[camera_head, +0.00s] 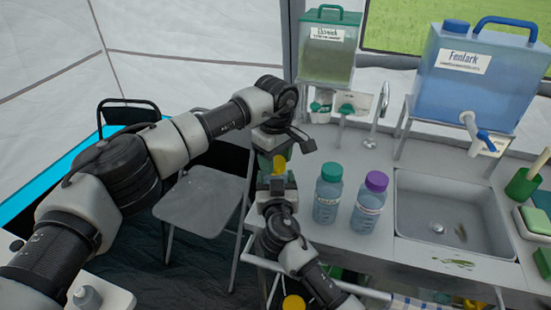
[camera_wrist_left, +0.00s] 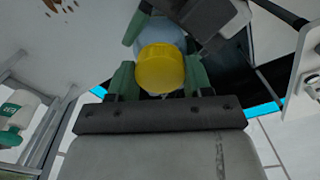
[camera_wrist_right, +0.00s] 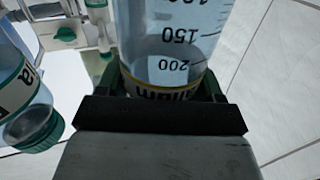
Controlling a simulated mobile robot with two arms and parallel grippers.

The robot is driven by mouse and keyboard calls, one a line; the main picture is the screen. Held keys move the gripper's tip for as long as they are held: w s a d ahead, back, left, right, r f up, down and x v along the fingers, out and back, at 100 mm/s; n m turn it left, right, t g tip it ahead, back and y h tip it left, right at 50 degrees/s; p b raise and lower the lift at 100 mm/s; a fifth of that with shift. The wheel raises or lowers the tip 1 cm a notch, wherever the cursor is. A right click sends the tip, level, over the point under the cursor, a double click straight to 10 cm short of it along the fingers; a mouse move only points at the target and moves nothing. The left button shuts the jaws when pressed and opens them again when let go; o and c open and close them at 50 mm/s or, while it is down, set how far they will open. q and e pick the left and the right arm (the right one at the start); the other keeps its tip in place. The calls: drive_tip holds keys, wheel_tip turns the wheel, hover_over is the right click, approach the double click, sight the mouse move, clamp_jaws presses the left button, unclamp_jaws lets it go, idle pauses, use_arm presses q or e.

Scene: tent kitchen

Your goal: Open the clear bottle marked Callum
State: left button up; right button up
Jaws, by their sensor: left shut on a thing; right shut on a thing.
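A clear bottle with a yellow cap is held between my two grippers. Its graduated body (camera_wrist_right: 175,40) fills the right wrist view, with a yellow-edged label partly hidden by my right gripper (camera_wrist_right: 165,88). The label's letters are upside down and only partly readable. My right gripper (camera_head: 276,184) is shut around the body. My left gripper (camera_head: 279,152) comes from above and is shut on the yellow cap (camera_wrist_left: 161,67), with a green finger pad on each side. The cap (camera_head: 279,164) lines up with the bottle; I cannot tell whether it is loosened.
A green-capped bottle (camera_head: 327,200) and a purple-capped bottle (camera_head: 369,205) stand close by on the counter (camera_head: 345,165). The sink (camera_head: 450,215) is to their right. Water tanks labelled Elswick (camera_head: 326,55) and Fenlark (camera_head: 470,90) stand behind. A folding chair (camera_head: 203,197) is at left.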

use_arm(q)
drive_tip(key=n, duration=1.5)
drive_tip(key=shift+n, duration=0.4)
drive_tip(key=n, duration=0.4)
drive_tip(key=shift+n, duration=0.3)
drive_tip(key=n, duration=1.1)
drive_tip(key=shift+r, duration=0.1)
drive_tip(key=n, duration=1)
drive_tip(key=shift+r, duration=0.2)
